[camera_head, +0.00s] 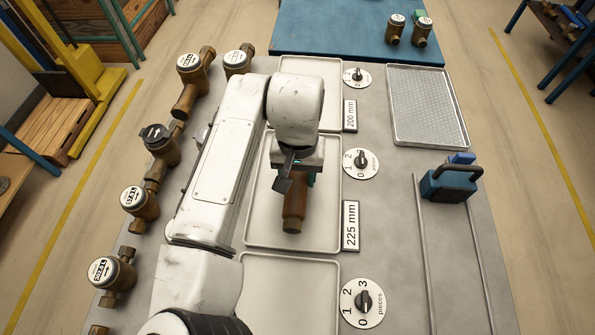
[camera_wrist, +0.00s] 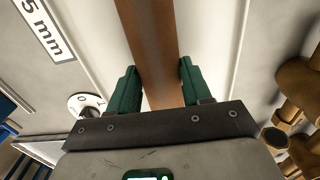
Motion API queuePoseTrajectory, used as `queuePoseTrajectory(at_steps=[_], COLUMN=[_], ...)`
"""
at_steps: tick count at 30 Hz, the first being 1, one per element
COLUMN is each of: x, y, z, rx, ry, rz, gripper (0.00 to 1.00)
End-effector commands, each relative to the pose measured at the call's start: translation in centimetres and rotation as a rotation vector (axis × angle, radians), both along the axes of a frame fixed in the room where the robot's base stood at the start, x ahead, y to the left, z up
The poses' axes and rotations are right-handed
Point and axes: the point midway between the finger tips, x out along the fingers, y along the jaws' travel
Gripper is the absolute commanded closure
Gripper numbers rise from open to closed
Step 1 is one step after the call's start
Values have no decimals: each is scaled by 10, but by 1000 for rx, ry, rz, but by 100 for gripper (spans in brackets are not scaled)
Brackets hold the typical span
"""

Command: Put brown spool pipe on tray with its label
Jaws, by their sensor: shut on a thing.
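The brown spool pipe (camera_head: 294,214) is over the middle tray (camera_head: 262,225) in the head view, its near end showing below my wrist. The label reading 225 mm (camera_head: 351,226) stands at the right of this tray; part of it shows in the wrist view (camera_wrist: 44,30). My gripper (camera_head: 295,180) is shut on the pipe. In the wrist view its green fingers (camera_wrist: 157,84) lie on either side of the pipe (camera_wrist: 152,40). My wrist hides the pipe's far part. I cannot tell whether the pipe touches the tray.
A far tray (camera_head: 330,68) has a 200 mm label (camera_head: 350,115); a near tray (camera_head: 300,261) is partly hidden. Dials (camera_head: 361,163) stand along the right. Brass meters (camera_head: 139,203) line the left.

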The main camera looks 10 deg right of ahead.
Motion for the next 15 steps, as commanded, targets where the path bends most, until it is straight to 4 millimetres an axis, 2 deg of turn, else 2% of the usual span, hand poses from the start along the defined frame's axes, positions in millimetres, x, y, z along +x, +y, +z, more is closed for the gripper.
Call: queuePoseTrajectory(at_steps=[10, 11, 15], x=[1, 0, 0], y=[0, 0, 0], z=[-2, -4, -3], rx=[-1, 1, 1], ry=[-3, -1, -1], rz=[1, 1, 1], gripper=[100, 51, 37])
